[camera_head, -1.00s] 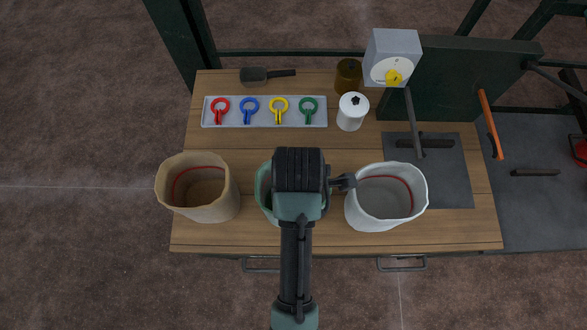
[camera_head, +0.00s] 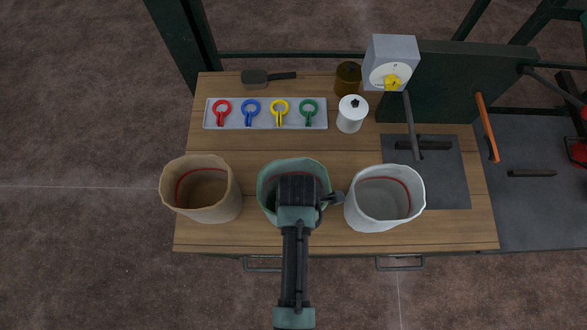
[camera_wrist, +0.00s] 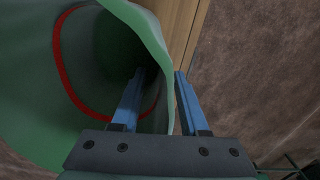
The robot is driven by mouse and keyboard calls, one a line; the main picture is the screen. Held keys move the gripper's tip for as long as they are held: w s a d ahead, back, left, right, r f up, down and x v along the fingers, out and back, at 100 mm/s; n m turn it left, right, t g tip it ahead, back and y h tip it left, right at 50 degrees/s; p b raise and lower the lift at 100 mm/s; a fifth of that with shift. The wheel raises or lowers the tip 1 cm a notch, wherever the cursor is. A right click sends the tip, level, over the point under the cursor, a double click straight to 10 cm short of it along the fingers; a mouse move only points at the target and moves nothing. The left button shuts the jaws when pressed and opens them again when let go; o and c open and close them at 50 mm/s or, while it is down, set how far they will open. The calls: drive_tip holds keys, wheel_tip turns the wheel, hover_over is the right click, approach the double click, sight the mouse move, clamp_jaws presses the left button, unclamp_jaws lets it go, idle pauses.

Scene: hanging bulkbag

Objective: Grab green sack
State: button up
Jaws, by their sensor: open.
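The green sack (camera_head: 275,175) stands open-topped on the table between a tan sack and a white sack. In the head view my arm covers much of its front and mouth. In the wrist view the green sack (camera_wrist: 130,20) shows its red inner ring. My gripper (camera_wrist: 160,75) is open, with one blue finger inside the sack's mouth and the other outside, so the rim wall lies between them. It also shows over the sack in the head view (camera_head: 298,180), where its fingertips are hidden.
The tan sack (camera_head: 205,212) is at left and the white sack (camera_head: 385,215) close at right. Behind are a grey tray (camera_head: 265,124) with coloured rings, a white lidded jar (camera_head: 350,118), a brown jar (camera_head: 348,80) and a scoop (camera_head: 256,76). A grey dial box (camera_head: 393,50) stands at back right.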

clamp_jaws()
drive_tip(key=shift+s+f, duration=0.1)
drive_tip(key=shift+s, duration=0.1)
idle(1.1)
